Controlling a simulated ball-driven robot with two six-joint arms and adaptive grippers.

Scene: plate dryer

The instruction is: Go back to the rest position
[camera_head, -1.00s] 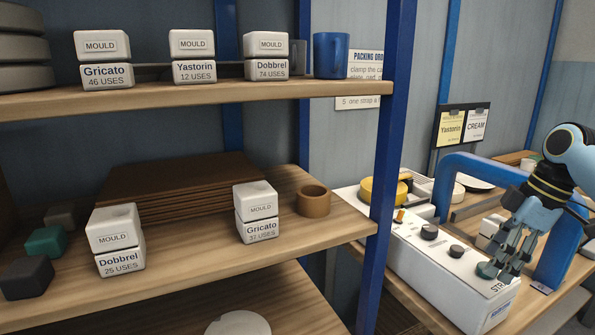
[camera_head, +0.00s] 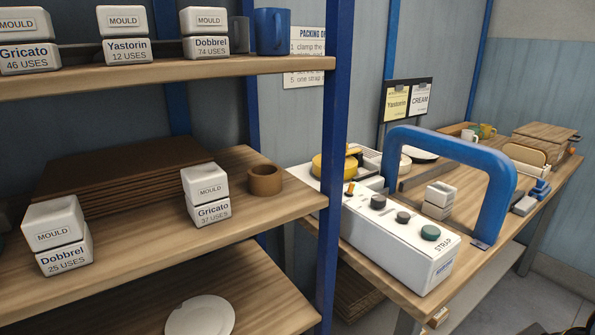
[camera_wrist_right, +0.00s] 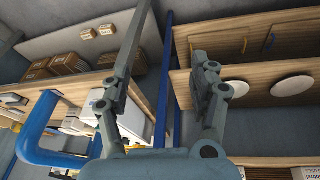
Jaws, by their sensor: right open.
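My right gripper (camera_wrist_right: 160,85) shows in the right wrist view with its two fingers spread apart and nothing between them. It is out of the head view, apart from a small dark part at the bottom right corner that I cannot identify. My left gripper is in neither current view. The white strapping machine (camera_head: 400,246) with its blue arch (camera_head: 448,146) stands on the workbench, clear of any gripper. The arch also shows at the left of the right wrist view (camera_wrist_right: 35,130).
A wooden shelf unit with a blue post (camera_head: 337,150) fills the left. It carries labelled moulds (camera_head: 206,195), a blue mug (camera_head: 272,32) and a brown ring (camera_head: 265,180). A white plate (camera_head: 200,316) lies on the lowest shelf. Open floor (camera_head: 520,300) shows at the lower right.

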